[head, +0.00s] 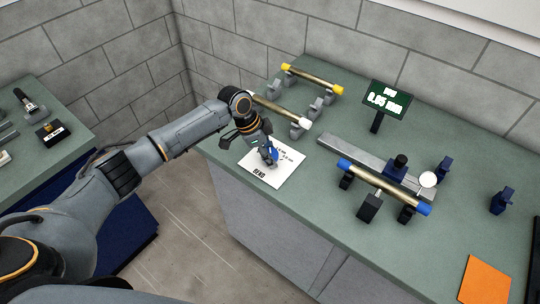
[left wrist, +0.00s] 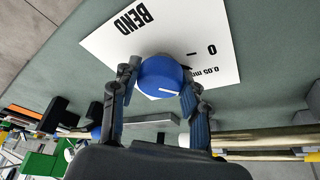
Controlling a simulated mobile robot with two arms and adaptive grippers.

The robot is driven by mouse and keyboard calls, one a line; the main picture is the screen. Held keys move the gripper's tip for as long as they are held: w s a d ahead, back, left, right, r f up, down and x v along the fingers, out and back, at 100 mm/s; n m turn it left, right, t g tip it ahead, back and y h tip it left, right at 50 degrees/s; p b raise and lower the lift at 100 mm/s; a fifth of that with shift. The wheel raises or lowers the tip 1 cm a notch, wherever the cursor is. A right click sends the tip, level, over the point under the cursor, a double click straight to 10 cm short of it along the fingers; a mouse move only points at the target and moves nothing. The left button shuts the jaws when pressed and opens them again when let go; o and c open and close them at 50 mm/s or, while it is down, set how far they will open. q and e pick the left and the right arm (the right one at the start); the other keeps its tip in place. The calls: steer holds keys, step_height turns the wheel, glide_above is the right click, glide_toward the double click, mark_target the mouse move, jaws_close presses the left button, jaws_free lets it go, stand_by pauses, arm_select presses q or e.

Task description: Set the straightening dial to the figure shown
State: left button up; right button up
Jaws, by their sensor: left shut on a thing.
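The straightening dial (left wrist: 163,78) is a round blue knob with a white pointer line, on a white plate marked BEND (left wrist: 110,35). In the left wrist view the plate also carries the marks 0, 1 and 0.05 mm. The white plate lies on the green bench in the head view (head: 259,179). My left gripper (left wrist: 158,92) is shut on the blue dial, one finger on each side. It also shows over the plate in the head view (head: 271,158). My right gripper is not in view.
A rod with blue ends (head: 384,187) rests on supports beside a grey rail (head: 350,155). Rods with yellow (head: 312,79) and white ends (head: 282,111) lie on grey stands behind the plate. An orange sheet (head: 485,281) lies front right. Another bench (head: 60,175) stands left.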

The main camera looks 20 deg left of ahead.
arm_select(q)
steer(key=shift+m, duration=0.3)
steer(key=o, duration=1.1)
steer(key=shift+o, duration=0.2)
steer(key=shift+a+r, duration=0.15)
steer(key=shift+r, duration=0.15)
steer(key=v, duration=1.1)
steer(key=shift+r, duration=0.2)
steer(key=shift+a+f, duration=0.1)
steer(key=shift+a, duration=0.05)
